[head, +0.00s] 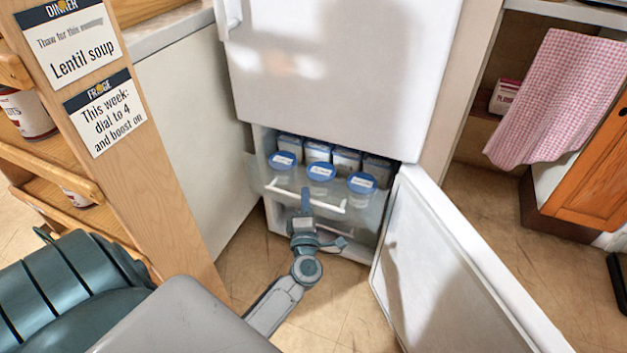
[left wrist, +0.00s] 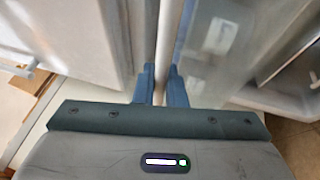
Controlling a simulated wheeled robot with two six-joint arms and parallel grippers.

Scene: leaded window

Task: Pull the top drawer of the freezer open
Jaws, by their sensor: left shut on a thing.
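The freezer's top drawer (head: 258,176) is a clear drawer low in the white fridge-freezer, and its front seems to stand out somewhat from the cabinet. A white bar handle (head: 281,191) runs across its front. Tubs with blue lids (head: 321,172) show inside it. My left gripper (head: 305,197) is at the middle of the handle. In the left wrist view, the two blue fingers (left wrist: 161,84) are shut on the pale handle bar (left wrist: 166,40), one finger on each side. My right gripper is not in view.
The freezer door (head: 425,250) stands open to the right of the drawer. The upper fridge door (head: 340,75) is shut. A wooden shelf unit with notes (head: 150,190) stands close on the left, beside my arm. A pink checked cloth (head: 555,95) hangs at the right.

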